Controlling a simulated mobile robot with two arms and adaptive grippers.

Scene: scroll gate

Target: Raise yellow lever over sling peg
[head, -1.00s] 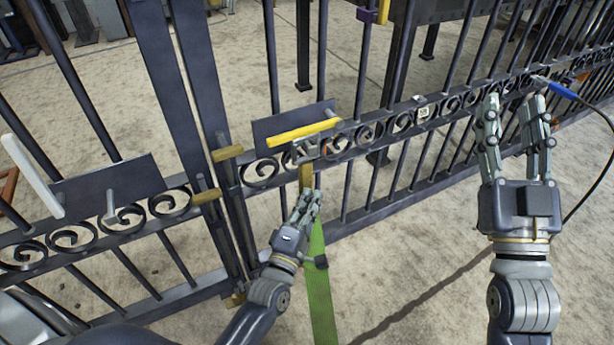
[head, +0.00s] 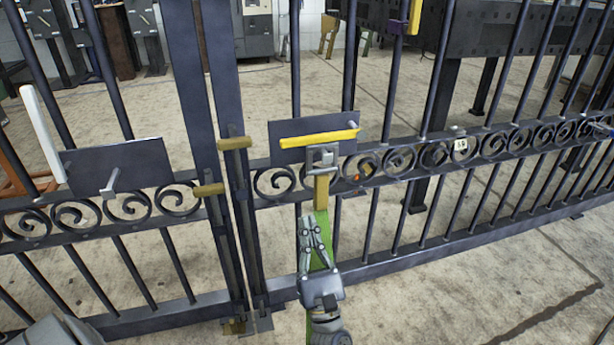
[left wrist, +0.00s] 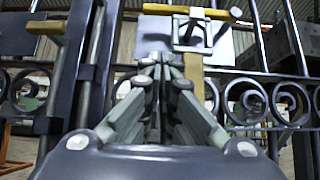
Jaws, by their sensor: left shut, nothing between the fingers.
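The yellow lever (head: 319,138) lies almost level across a dark plate on the right gate leaf; it also shows at the top of the left wrist view (left wrist: 187,11). Just below it is a grey metal loop (head: 322,158), which I take to be around the sling peg; the peg itself is hard to make out. The loop also shows in the left wrist view (left wrist: 192,35). A tan strip (head: 321,190) and green strap (head: 336,212) hang below. My left gripper (head: 313,216) is shut and empty, pointing up in front of the strap, below the loop. My right gripper is out of view.
Two tan blocks (head: 235,143) (head: 208,190) sit at the gate's middle posts. A white bar (head: 42,134) leans beside the left plate (head: 113,167). Scrollwork and vertical bars run along the gate. Concrete floor (head: 440,290) is clear at front right.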

